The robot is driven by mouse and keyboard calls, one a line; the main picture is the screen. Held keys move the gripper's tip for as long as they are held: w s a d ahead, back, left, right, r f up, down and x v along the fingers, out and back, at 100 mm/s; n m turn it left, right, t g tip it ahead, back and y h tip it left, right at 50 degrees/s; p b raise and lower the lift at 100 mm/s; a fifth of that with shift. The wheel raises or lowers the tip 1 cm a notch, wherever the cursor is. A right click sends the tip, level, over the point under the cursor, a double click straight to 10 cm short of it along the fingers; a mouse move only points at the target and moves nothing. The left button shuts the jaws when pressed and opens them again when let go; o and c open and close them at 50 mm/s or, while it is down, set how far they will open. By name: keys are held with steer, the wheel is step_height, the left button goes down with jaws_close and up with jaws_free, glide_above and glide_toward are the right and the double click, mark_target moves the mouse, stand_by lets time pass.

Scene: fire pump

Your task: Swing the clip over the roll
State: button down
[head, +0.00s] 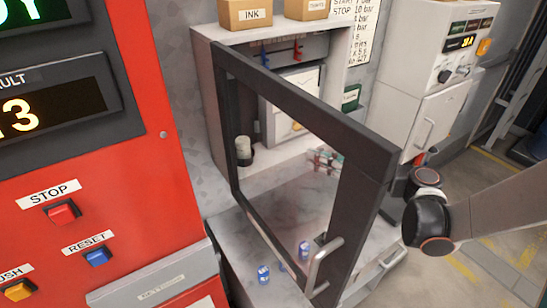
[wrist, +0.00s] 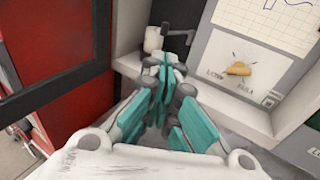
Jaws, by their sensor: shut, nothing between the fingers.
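The white roll (wrist: 153,38) stands upright on a dark base at the left inside the cabinet, and it also shows in the head view (head: 244,145). A dark grey bar, apparently the clip (wrist: 184,27), lies beside and right of the roll, just beyond my fingertips. Its far end and mounting are unclear. My gripper (wrist: 165,66) has its teal-padded fingers closed together and empty, pointing at the area below the bar. I cannot tell whether the fingertips touch it. In the head view my gripper (head: 326,159) shows through the door glass.
The dark-framed glass door (head: 362,150) stands open between the head camera and the cabinet. Right of the roll is a chart panel with a yellow knob (wrist: 238,69). A red cabinet (head: 165,190) stands at left. A blue can (head: 263,274) stands on the ledge.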

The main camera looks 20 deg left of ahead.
steer(key=shift+d+f+t+y+b, duration=0.15)
steer(key=shift+d+t+y+b, duration=0.2)
steer(key=shift+d, duration=0.3)
steer(key=b+x, duration=0.1)
steer(key=x, duration=1.3)
steer(key=shift+b, duration=0.35)
steer(key=shift+s+a, duration=0.15)
